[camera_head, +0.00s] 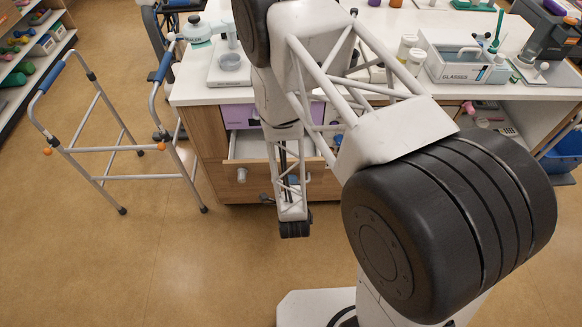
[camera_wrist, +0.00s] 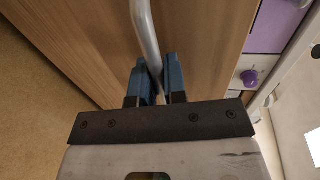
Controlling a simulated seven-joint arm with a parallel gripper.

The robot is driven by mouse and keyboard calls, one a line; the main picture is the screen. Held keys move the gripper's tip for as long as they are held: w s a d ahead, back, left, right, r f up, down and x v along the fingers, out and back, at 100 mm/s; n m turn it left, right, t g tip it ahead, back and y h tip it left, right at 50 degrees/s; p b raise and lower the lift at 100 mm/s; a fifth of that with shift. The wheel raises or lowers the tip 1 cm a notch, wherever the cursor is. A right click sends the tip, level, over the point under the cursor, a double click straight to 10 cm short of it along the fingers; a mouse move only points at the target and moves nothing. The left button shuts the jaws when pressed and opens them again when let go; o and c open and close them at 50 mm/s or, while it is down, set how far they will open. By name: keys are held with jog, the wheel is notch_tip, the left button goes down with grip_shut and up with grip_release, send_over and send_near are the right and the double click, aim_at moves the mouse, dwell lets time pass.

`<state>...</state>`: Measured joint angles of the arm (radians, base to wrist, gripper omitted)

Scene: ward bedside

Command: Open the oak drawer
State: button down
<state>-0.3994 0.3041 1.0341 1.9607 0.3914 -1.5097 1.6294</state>
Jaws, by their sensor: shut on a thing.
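The oak drawer (camera_head: 225,182) is in the cabinet under the white worktop, below a purple drawer front. A pale interior shows behind its front's top edge, so it stands partly open. In the wrist view its wooden front (camera_wrist: 85,40) fills much of the picture, with a grey bar handle (camera_wrist: 146,32) across it. My gripper (camera_wrist: 161,84) has its two blue fingers on either side of this bar and is shut on it.
A walking frame (camera_head: 103,148) stands left of the cabinet. A glasses tray (camera_head: 455,62) and bottles stand on the worktop (camera_head: 196,93). Floor before the drawer is clear.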

jog(key=f+v, duration=0.1)
jog(key=v, duration=0.5)
jog(key=shift+s+f, duration=0.1)
jog(key=c, duration=1.2)
grip_release()
jog(key=shift+s, duration=0.15)
jog(key=v, duration=0.7)
jog(key=shift+s, duration=0.25)
